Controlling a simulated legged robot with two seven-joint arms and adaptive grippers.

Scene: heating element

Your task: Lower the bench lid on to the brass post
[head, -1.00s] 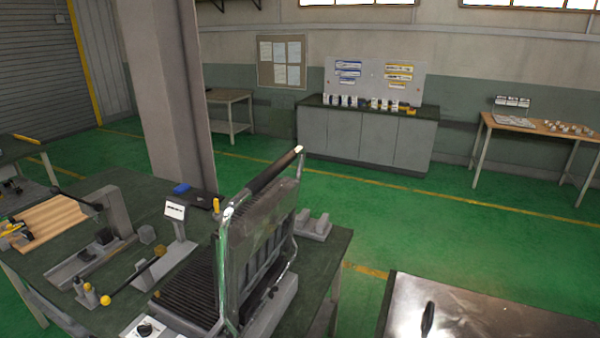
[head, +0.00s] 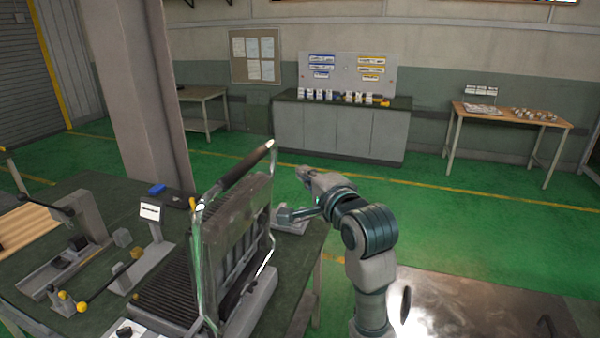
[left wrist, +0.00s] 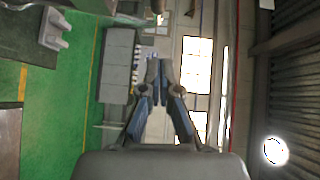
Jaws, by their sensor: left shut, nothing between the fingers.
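The raised lid (head: 235,225) is a grey plate with a dark handle bar (head: 245,166) along its top, standing tilted open above a ribbed dark plate (head: 172,285) on the bench. A small brass-coloured piece (head: 136,253) shows left of it; I cannot tell whether it is the brass post. My left gripper (head: 303,172) is right of the lid's handle and apart from it, partly hidden by its own wrist. In the left wrist view its fingers (left wrist: 155,75) are shut and empty, pointing at the back wall. My right gripper is not in view.
A grey bracket (head: 290,222) sits on the bench behind the lid, below my gripper. A small white sign (head: 150,211) and yellow-knobbed rods (head: 83,307) stand left of the lid. A shiny metal top (head: 470,305) is at the bottom right. Green floor lies beyond.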

